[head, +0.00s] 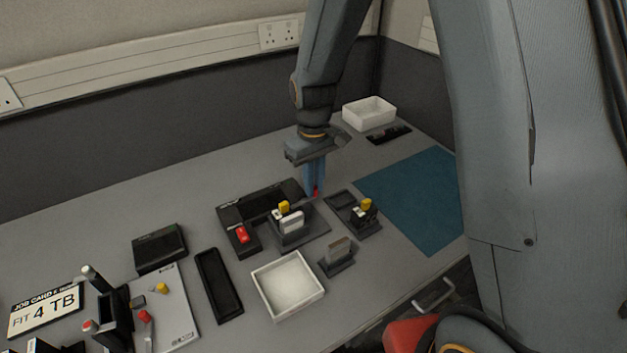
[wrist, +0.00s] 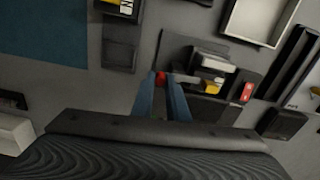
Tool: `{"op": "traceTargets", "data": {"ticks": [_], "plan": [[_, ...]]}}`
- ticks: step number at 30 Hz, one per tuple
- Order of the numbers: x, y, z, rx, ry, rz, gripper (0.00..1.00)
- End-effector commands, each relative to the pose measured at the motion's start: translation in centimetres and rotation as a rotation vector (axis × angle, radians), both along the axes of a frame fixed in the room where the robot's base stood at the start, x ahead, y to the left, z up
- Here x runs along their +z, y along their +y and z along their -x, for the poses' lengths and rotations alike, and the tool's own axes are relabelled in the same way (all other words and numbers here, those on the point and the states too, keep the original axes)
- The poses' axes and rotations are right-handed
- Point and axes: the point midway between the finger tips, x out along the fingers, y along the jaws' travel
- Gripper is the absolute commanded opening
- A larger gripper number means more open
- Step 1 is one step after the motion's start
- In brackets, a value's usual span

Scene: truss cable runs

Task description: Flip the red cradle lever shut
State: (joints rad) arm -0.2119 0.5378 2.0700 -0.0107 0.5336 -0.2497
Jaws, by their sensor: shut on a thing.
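My gripper (head: 314,190) points down at the right end of a dark cradle unit (head: 258,207). Its blue fingers are shut on a small red piece, which looks like the red cradle lever (wrist: 162,77); only a bit of it shows between the fingertips. In the wrist view my gripper (wrist: 163,80) is beside a grey-white module in the cradle. How far the lever is tilted cannot be told. A yellow piece (head: 284,206) and a white-faced module (head: 292,222) stand on the cradle's front part.
A red block (head: 242,234) sits at the cradle's left. A second holder (head: 352,212) with a yellow piece stands close on the right. A white tray (head: 287,285) and a small upright card holder (head: 337,258) are in front. A teal mat (head: 415,200) lies clear.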

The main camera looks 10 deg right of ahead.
Motion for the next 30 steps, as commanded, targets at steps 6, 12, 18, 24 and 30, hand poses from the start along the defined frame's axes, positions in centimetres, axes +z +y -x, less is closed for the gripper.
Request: {"op": "traceTargets", "data": {"ticks": [6,12,18,24,30], "plan": [[0.1,-0.1,0.1,-0.074,-0.004,-0.001,0.00],[0.1,-0.1,0.1,-0.074,-0.004,-0.001,0.00],[0.1,-0.1,0.1,-0.073,-0.003,0.000,0.33],[0.1,-0.1,0.1,-0.072,-0.002,-0.001,0.33],[1.2,-0.1,0.0,-0.072,-0.004,-0.001,0.33]]}}
